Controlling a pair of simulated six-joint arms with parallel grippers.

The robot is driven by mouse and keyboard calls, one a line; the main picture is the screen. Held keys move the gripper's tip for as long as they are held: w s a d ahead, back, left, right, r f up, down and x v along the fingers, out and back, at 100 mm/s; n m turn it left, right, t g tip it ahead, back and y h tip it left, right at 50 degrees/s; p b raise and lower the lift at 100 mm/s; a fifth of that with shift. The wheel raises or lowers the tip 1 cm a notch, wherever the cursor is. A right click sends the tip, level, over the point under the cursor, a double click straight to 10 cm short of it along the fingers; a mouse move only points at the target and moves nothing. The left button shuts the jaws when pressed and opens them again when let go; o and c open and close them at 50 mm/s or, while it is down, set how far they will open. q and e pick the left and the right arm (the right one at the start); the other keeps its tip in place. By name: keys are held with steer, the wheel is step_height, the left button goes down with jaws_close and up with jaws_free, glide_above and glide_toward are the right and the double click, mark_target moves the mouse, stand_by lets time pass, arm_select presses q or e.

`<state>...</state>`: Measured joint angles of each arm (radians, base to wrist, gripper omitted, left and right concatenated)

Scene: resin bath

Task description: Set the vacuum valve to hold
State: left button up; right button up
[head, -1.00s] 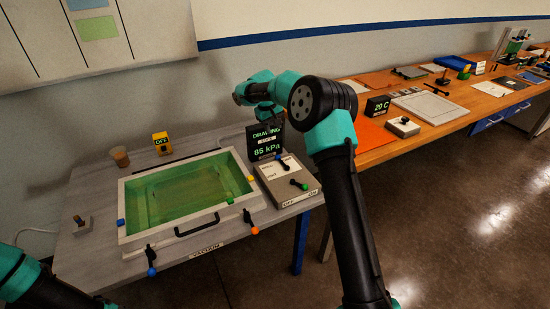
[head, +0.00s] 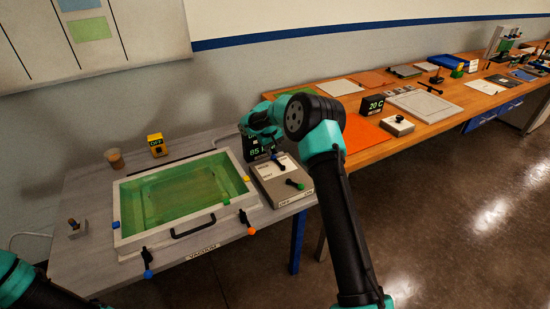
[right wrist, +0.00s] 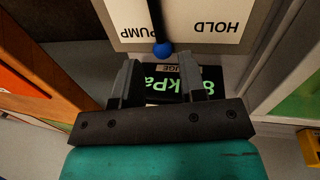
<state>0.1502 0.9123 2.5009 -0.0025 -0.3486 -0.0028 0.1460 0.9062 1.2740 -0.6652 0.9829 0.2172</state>
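The grey valve box (head: 285,190) stands at the right end of the bench, beside the bath. Its upper black lever (head: 278,162) ends in a blue knob (right wrist: 162,49). In the right wrist view the knob lies nearer the PUMP label (right wrist: 138,33) than the HOLD label (right wrist: 214,27). The gauge (head: 262,151), reading 85, stands behind the box. My right gripper (right wrist: 158,66) is open and empty, with the blue knob just beyond its fingertips. My left arm shows at lower left; its gripper is out of view.
The resin bath (head: 122,226) holds green liquid left of the valve box. A yellow OFF box (head: 157,145) and a cup (head: 115,158) stand behind it. An orange-topped bench (head: 360,158) with another display (head: 373,106) extends to the right.

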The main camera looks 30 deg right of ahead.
mark_target(276, 159)
steer(key=f, duration=0.2)
steer(key=d+f, duration=0.1)
steer(key=f, duration=0.2)
steer(key=shift+c, duration=0.5)
jaws_close()
